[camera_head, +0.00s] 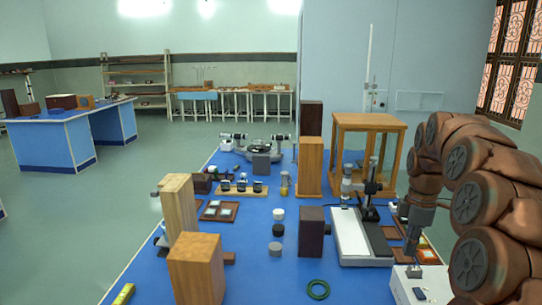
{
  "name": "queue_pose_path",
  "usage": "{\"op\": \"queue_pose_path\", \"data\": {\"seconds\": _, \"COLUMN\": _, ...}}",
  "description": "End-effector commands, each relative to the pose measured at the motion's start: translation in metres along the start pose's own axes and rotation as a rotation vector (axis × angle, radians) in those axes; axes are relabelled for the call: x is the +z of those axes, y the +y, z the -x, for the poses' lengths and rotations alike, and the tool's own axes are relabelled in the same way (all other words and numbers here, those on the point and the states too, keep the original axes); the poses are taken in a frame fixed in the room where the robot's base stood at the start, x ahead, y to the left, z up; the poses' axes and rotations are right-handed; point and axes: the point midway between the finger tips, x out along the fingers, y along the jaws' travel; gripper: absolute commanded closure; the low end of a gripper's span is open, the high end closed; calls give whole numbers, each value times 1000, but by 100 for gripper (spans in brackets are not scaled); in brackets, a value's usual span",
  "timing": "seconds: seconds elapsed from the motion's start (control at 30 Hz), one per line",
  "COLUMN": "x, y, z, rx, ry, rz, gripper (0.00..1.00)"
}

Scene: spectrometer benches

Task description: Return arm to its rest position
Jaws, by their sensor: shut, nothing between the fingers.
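My brown jointed arm (470,165) arches along the right side of the head view. It bends over and down at the bench's right edge. My gripper (411,254) hangs at its end, pointing down, shut and empty. It is just behind and above a white box (436,285) with a small fitting on top; I cannot tell whether they touch. Flat brown-framed pieces (428,250) lie beside and behind the gripper, partly hidden by it.
The blue bench (240,275) holds wooden blocks (197,268), a dark block (311,232), a white-bedded stand (350,235), a glass-sided wooden case (367,125), a spectrometer (258,143) and a green ring (317,289). Open floor (75,225) lies left.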

Motion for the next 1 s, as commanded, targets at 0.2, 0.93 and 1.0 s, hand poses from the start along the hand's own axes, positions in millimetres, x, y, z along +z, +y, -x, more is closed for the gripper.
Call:
{"op": "queue_pose_path", "data": {"seconds": 0.2, "x": -33, "y": -54, "z": 4, "rx": -9, "ry": 1, "rz": -148, "gripper": 100}}
{"op": "queue_pose_path", "data": {"seconds": 0.93, "x": -71, "y": -256, "z": -37, "rx": -43, "ry": -56, "rz": -777, "gripper": 100}}
{"op": "queue_pose_path", "data": {"seconds": 1.0, "x": -69, "y": -274, "z": -44, "rx": -42, "ry": -62, "rz": -846, "gripper": 100}}
